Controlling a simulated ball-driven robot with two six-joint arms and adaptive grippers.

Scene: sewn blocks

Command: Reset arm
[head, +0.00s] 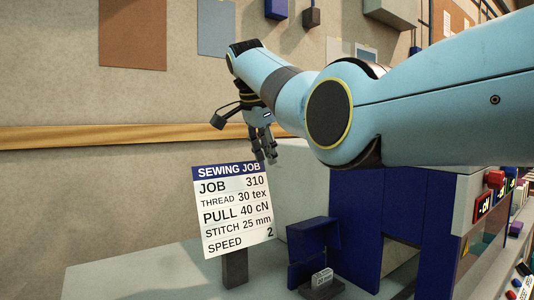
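My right gripper (266,160) hangs at the end of my light blue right arm, which comes in from the right and crosses the upper part of the head view. Its dark grey fingers point down, just above the top right corner of the sewing job card (234,212). I see nothing held between the fingers. They are small and seen at an angle, so I cannot tell whether they are open or shut. My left gripper is not in view.
The card stands on a dark block (235,268) on a grey table (150,275). A dark blue holder (312,240) with a small white labelled piece (322,278) is right of it. A blue machine (355,225) stands under my arm. Red buttons (495,179) are at right.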

